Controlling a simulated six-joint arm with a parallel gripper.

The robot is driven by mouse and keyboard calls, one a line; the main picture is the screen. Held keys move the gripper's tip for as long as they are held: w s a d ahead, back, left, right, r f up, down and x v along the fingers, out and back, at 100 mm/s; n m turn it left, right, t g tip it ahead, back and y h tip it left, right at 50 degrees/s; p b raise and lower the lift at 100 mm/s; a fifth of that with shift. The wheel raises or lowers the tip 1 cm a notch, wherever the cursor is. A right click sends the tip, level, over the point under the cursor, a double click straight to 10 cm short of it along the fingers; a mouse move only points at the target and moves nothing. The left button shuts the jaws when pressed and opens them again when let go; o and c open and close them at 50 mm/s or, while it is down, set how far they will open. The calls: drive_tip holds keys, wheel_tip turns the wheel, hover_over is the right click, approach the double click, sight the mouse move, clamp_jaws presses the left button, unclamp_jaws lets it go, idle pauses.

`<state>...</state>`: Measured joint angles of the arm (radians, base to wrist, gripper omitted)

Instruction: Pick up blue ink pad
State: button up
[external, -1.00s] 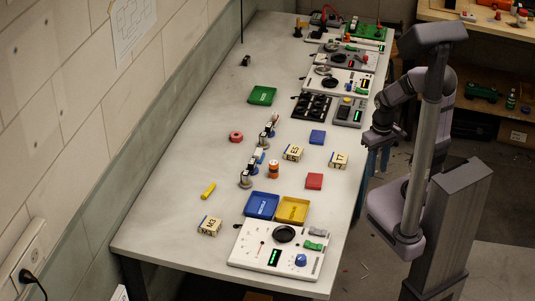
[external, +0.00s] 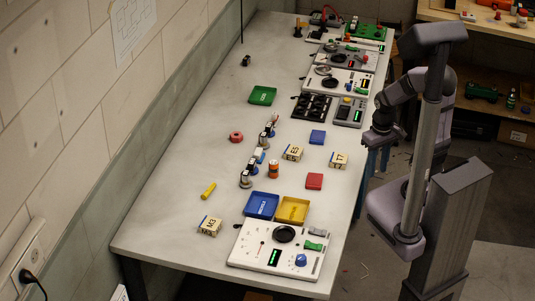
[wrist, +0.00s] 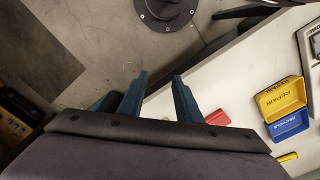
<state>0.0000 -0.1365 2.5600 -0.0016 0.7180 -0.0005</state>
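The blue ink pad (external: 317,137) is a small flat blue square lying on the bench near its right edge in the external view. It does not show in the wrist view. My gripper (external: 372,138) hangs to the right of it, beyond the bench edge and apart from it. In the wrist view, the two fingers of my gripper (wrist: 159,85) are spread with a clear gap and nothing between them.
A red pad (external: 314,181) lies nearer the front. Numbered blocks (external: 292,153) and stamps (external: 246,179) stand close by. A blue tray (external: 261,205) and a yellow tray (external: 292,210) sit behind a control panel. The bench's left side is mostly clear.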

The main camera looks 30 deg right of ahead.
drive_tip(key=o, duration=1.2)
